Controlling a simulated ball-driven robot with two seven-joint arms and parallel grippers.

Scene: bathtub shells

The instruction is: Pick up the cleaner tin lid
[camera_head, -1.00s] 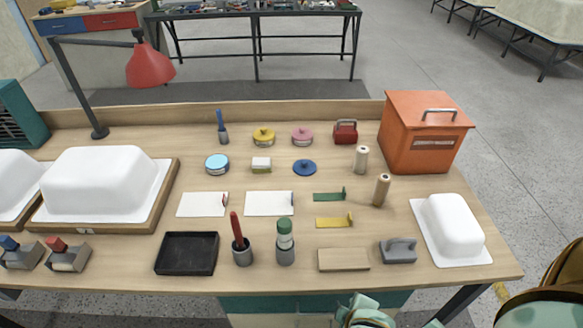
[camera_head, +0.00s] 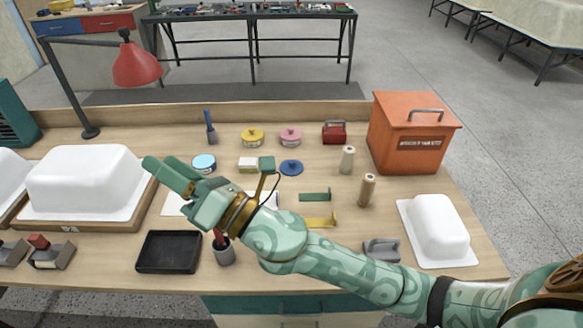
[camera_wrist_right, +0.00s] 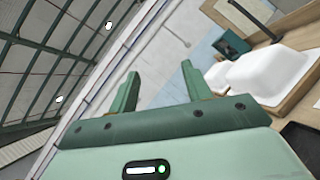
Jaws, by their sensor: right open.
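A dark blue round lid with a knob (camera_head: 291,167) lies on the workbench in the head view; it looks like the cleaner tin lid. A light blue round tin (camera_head: 204,162) stands to its left. My right gripper (camera_head: 162,164) is open and empty, above the bench to the left of the light blue tin and well left of the blue lid. Neither lid nor tin shows in the right wrist view, where the open fingers (camera_wrist_right: 158,90) point toward the lamp side of the room. My left gripper is not in view.
Yellow (camera_head: 253,137) and pink (camera_head: 290,137) knobbed tins stand behind the blue lid. Wooden-looking cylinders (camera_head: 347,160) and an orange box (camera_head: 410,135) stand to the right. My right forearm covers the front middle.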

